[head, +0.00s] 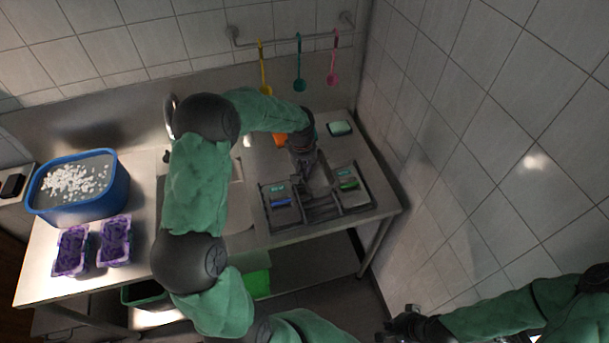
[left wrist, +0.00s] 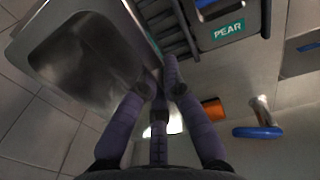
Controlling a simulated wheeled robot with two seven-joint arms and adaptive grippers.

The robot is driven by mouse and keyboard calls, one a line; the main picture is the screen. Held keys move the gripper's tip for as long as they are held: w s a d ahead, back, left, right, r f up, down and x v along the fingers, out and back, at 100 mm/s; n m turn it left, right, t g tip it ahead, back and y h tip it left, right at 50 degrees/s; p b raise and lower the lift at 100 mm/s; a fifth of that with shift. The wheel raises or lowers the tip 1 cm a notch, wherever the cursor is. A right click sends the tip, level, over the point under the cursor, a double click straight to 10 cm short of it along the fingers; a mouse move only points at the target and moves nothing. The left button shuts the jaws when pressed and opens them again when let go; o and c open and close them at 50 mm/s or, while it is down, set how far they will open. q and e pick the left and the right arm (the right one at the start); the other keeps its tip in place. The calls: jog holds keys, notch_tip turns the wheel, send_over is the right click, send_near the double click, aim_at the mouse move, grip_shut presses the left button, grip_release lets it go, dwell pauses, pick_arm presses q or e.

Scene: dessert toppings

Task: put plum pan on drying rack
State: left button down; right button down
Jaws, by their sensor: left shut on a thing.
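My left gripper (head: 312,180) is over the drying rack (head: 322,211), and it also shows in the left wrist view (left wrist: 158,85). It is shut on the rim of a grey metal pan (left wrist: 90,60), which I take as the plum pan; no label on it is readable. In the head view the held pan (head: 318,176) is partly hidden by the gripper, close above or at the rack's middle. I cannot tell whether it touches the rack. The rack's dark slats (left wrist: 168,28) show beside the pan. My right gripper (head: 405,326) is dark at the bottom right, its fingers unclear.
A dark pan labelled PEAR (left wrist: 228,30) is beside the slats. A blue-marked holder (head: 281,200) and a green-marked one (head: 348,184) flank the rack's middle. A blue tub (head: 108,203) and purple trays (head: 116,240) stand left. A tiled wall is close on the right.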

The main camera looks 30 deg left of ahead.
pick_arm(q)
jog(key=shift+w+d, duration=0.15)
jog(key=shift+w, duration=0.15)
jog(key=shift+s+f+b, duration=0.1)
jog(key=shift+f+b, duration=0.25)
jog(key=shift+f, duration=0.25)
jog(key=shift+f+b, duration=1.4)
jog(key=shift+f, duration=1.05)
jog(key=shift+f+b, duration=1.65)
jog(key=shift+f, duration=0.5)
jog(key=c, duration=1.3)
grip_release()
